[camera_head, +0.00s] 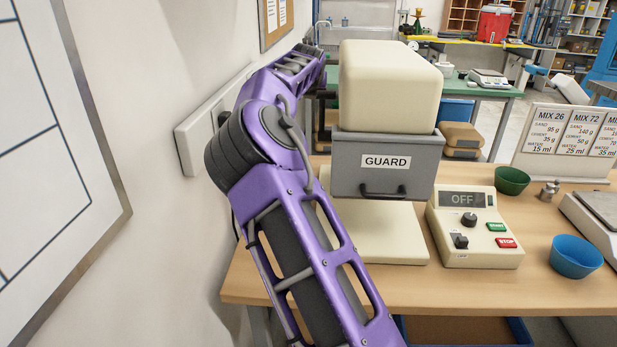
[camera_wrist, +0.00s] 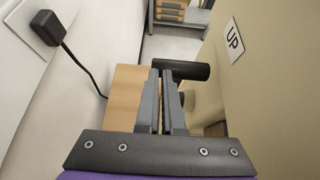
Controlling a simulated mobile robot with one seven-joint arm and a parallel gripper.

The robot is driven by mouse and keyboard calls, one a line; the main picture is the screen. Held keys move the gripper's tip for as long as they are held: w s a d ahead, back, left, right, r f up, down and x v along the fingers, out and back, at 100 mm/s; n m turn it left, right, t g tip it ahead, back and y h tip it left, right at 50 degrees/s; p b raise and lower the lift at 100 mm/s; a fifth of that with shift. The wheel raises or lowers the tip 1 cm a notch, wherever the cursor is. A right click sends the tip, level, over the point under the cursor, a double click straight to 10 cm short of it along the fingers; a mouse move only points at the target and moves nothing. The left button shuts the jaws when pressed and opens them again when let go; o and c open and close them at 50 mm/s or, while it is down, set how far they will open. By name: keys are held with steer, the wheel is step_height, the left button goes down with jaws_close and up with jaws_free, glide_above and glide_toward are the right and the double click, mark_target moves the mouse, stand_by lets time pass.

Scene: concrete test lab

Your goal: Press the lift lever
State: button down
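The lift lever's dark cylindrical grip (camera_wrist: 187,71) shows in the wrist view, beside the cream mixer side that carries an UP label (camera_wrist: 233,40). My gripper (camera_wrist: 161,74) is shut, with its two grey fingers close together and nothing seen between them. Its fingertips are at the left end of the grip, overlapping it in the picture; whether they touch cannot be told. In the head view my purple arm reaches along the left of the cream mixer (camera_head: 390,85), and the gripper cannot be made out there.
A grey GUARD box (camera_head: 386,178) fronts the mixer. A control box reading OFF (camera_head: 473,228), a green bowl (camera_head: 511,181) and a blue bowl (camera_head: 575,258) stand to its right on the wooden table (camera_head: 450,290). The wall is close on the left, with a black plug and cable (camera_wrist: 47,28).

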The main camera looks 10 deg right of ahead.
steer(key=shift+w+d+r, duration=0.35)
steer(key=shift+r, duration=0.15)
steer(key=shift+s+r, duration=0.1)
stand_by(0.3)
steer(key=v, duration=1.7)
steer(key=shift+s+a+f, duration=0.25)
steer(key=shift+s+f, duration=0.05)
